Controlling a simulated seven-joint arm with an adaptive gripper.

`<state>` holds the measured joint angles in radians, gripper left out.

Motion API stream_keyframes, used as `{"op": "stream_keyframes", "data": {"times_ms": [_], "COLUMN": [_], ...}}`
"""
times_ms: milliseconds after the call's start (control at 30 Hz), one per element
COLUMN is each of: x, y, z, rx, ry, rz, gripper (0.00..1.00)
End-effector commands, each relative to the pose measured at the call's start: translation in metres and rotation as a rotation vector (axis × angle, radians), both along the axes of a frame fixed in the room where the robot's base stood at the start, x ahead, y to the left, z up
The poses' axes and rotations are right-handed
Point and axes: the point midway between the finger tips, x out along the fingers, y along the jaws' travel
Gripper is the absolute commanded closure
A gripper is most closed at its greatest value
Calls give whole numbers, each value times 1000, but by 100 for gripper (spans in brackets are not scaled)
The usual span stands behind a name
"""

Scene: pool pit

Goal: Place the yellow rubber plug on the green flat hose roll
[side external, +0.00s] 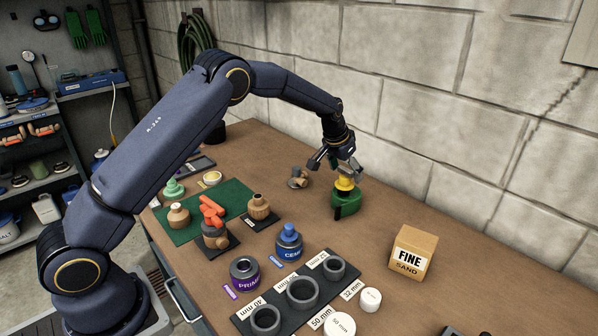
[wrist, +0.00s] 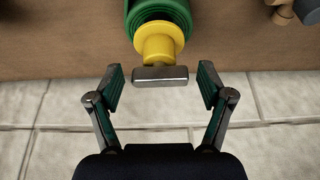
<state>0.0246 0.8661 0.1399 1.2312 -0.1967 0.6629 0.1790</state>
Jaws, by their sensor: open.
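The yellow rubber plug (wrist: 158,42) sits on top of the green flat hose roll (wrist: 186,16) in the wrist view. A grey metal bar (wrist: 160,75) is at the near end of the plug. In the side view the plug (side external: 345,183) rests on the roll (side external: 347,205), which stands on the bench near the wall. My gripper (wrist: 160,88) is open, its two fingers apart on either side of the bar and clear of the plug. In the side view my gripper (side external: 347,167) is just above the plug and partly hides its top.
A box marked FINE SAND (side external: 413,254) stands to the right. A blue cement can (side external: 289,244), a purple primer can (side external: 244,272) and a tray of grey rings (side external: 302,292) are in front. Metal fittings (side external: 298,179) lie left of the roll. The block wall (side external: 420,90) is close behind.

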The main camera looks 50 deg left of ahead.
Motion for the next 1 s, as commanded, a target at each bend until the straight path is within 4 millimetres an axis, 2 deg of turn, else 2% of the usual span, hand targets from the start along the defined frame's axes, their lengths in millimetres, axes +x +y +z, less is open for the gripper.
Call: {"op": "stream_keyframes", "data": {"times_ms": [167,500,767,867,967,1000], "x": [-6,-35,-49,-70,-113,-135], "y": [0,-1,-1,-3,-7,-9], "z": [19,88,118,139,172,184], "rx": [0,0,-2,-12,-27,-34], "ry": [-4,-4,-4,-12,-27,-33], "rz": [0,0,1,5,11,12], "gripper": [21,21,21,21,21,21]}}
